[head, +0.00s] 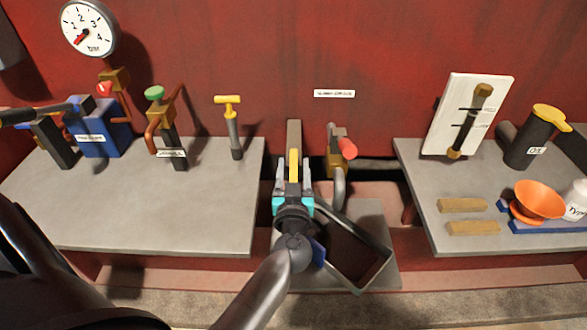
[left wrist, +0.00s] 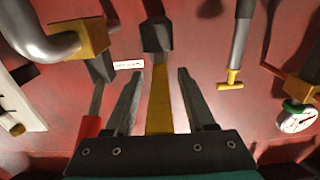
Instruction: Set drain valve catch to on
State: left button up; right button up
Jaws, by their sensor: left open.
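A yellow bar (head: 294,166) points out from a grey upright post (head: 294,134) at the middle of the red wall. It also shows in the left wrist view (left wrist: 160,98), joined to a dark block (left wrist: 157,36). My left gripper (head: 294,172) is open, with one finger on each side of the yellow bar; I cannot tell whether they touch it. Just right stands a brass valve (head: 337,160) with a red handle (head: 348,149) and a grey bent pipe. I cannot tell which of these is the drain valve catch. My right gripper is not in view.
A label (head: 334,93) is on the wall, too small to read. An open tray (head: 376,275) lies below my gripper. The left bench (head: 215,215) carries several valves and a yellow-topped lever (head: 228,112). The right bench (head: 432,215) holds an orange funnel (head: 538,202) and blocks.

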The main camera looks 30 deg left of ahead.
pick_arm(q)
grip_shut()
dwell(0.3)
dwell(1.1)
